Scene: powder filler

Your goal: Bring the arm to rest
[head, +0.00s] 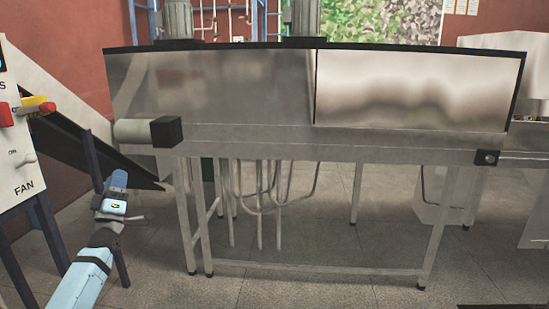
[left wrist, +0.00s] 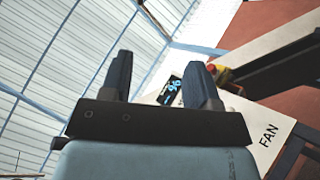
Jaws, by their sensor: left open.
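My left arm (head: 82,281) comes in from the lower left in the head view, pale blue. Its left gripper (head: 118,180) points up, below and to the right of the control panel. In the left wrist view the two dark fingers of the left gripper (left wrist: 160,72) stand apart with nothing between them. The gripper touches nothing that I can see. My right arm and gripper are not in view.
A white control panel (head: 17,165) marked FAN, with red and yellow knobs, stands at the left; it also shows in the left wrist view (left wrist: 262,150). A long metal machine (head: 290,150) on legs fills the middle. Tiled floor (head: 310,292) is clear in front.

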